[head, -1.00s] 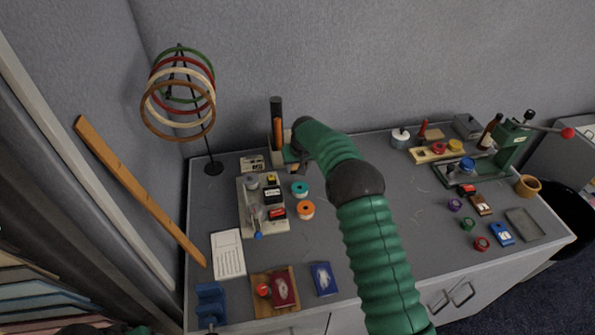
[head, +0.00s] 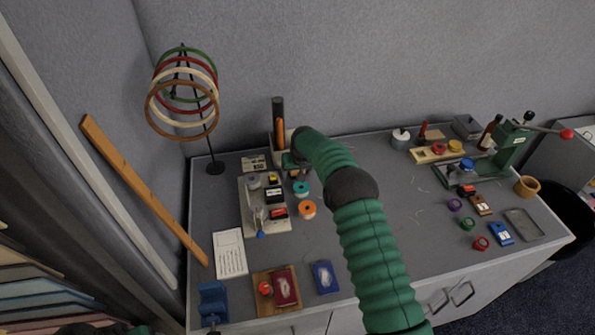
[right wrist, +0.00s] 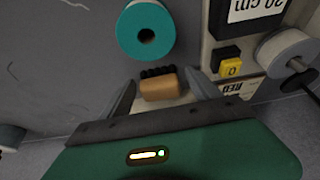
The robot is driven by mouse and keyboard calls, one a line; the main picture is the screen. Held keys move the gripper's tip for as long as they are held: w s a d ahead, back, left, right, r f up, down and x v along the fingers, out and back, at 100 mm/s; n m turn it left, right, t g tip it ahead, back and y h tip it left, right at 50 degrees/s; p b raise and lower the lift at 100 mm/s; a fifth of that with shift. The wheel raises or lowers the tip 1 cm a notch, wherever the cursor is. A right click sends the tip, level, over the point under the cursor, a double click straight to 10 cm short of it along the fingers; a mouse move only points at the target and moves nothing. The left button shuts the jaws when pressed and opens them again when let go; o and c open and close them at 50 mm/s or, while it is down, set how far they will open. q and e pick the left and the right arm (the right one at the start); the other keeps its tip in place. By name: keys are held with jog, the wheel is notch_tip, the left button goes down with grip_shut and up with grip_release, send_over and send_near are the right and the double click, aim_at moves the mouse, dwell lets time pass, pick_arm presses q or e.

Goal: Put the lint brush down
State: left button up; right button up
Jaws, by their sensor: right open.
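A small tan wooden block with a row of black tufts (right wrist: 162,88), which looks like the lint brush, sits between the fingers of my right gripper (right wrist: 165,92) in the right wrist view. The fingers are open, one on each side of it. I cannot tell whether either finger touches it. In the head view my right gripper (head: 292,162) is low at the back of the table, just behind the teal spool (head: 301,188), and hides most of the block. The teal spool also shows in the right wrist view (right wrist: 146,30). My left gripper is not visible.
A ring stand (head: 215,167) stands at the back left. The table's middle right is mostly clear.

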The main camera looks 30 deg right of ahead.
jog(key=v, duration=1.2)
jog(key=s+a+n, duration=0.1)
jog(key=s+a, duration=0.3)
jog(key=s, duration=0.7)
jog(key=s+a+f+n+g+p, duration=0.1)
jog(key=s+a, duration=0.4)
jog(key=s, duration=0.6)
jog(key=s+a+y, duration=0.1)
jog(key=s+a, duration=0.4)
jog(key=s, duration=0.6)
jog(key=shift+f+n+g, duration=0.2)
jog(key=shift+n+g, duration=0.2)
jog(key=shift+o, duration=0.4)
